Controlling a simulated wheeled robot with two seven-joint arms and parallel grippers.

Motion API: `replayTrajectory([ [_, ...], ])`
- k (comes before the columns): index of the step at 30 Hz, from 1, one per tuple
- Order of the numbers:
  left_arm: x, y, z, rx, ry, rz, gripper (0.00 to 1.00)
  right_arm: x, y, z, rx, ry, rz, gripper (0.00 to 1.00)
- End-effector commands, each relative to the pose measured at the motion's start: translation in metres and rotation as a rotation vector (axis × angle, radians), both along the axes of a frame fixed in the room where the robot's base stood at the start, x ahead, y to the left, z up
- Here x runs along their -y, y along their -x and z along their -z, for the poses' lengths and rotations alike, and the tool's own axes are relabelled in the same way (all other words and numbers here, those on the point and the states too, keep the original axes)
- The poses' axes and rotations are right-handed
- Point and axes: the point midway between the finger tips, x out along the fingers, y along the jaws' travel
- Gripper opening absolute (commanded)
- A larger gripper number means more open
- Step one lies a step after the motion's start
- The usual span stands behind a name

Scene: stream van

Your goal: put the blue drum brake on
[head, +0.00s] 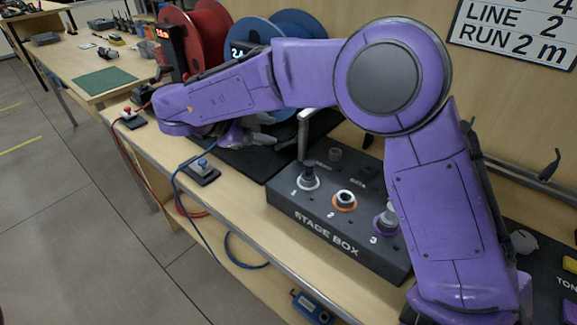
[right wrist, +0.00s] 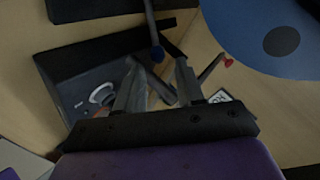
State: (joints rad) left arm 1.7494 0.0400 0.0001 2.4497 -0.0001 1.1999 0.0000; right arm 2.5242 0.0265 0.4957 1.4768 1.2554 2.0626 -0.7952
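The blue drum (head: 255,32) stands at the back of the bench, partly hidden behind my right arm; its blue disc (right wrist: 245,30) fills the upper right of the right wrist view. My right gripper (head: 262,138) is low in front of the blue drum. In the right wrist view its fingers (right wrist: 157,75) are apart. A grey lever with a blue tip (right wrist: 156,53) reaches down between or just beyond the fingertips; I cannot tell whether it touches them. A second lever with a red tip (right wrist: 228,61) lies right of the fingers. My left gripper is not in view.
The black stage box (head: 325,222) stands right of my gripper, near an upright grey bar (head: 303,135). The red drum (head: 205,40) is to the left. A blue-button box (head: 202,170) and a red-button box (head: 130,118) sit near the front edge, with loose cables.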

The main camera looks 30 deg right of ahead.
Motion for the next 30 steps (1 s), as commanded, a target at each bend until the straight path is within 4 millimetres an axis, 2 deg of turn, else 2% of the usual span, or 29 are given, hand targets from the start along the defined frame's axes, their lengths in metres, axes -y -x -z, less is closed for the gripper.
replayTrajectory([
  [1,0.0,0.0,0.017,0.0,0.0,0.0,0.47,-0.001,0.0,0.017,0.001,0.0,-0.001,0.38],
  [4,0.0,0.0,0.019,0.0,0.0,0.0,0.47,0.001,-0.001,0.02,0.001,-0.001,-0.002,0.38],
  [7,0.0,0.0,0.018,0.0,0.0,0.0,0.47,0.011,-0.002,0.025,0.0,-0.001,-0.001,0.38],
  [15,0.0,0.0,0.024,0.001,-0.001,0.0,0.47,0.06,-0.006,0.058,-0.003,-0.002,-0.003,0.38],
  [19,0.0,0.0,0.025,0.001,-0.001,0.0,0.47,0.077,-0.008,0.068,0.0,-0.001,-0.004,0.38],
  [23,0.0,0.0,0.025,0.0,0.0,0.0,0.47,0.084,-0.009,0.073,0.0,-0.001,-0.005,0.38],
  [30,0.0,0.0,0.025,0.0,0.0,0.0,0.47,0.085,-0.009,0.073,0.001,0.0,-0.005,0.38],
])
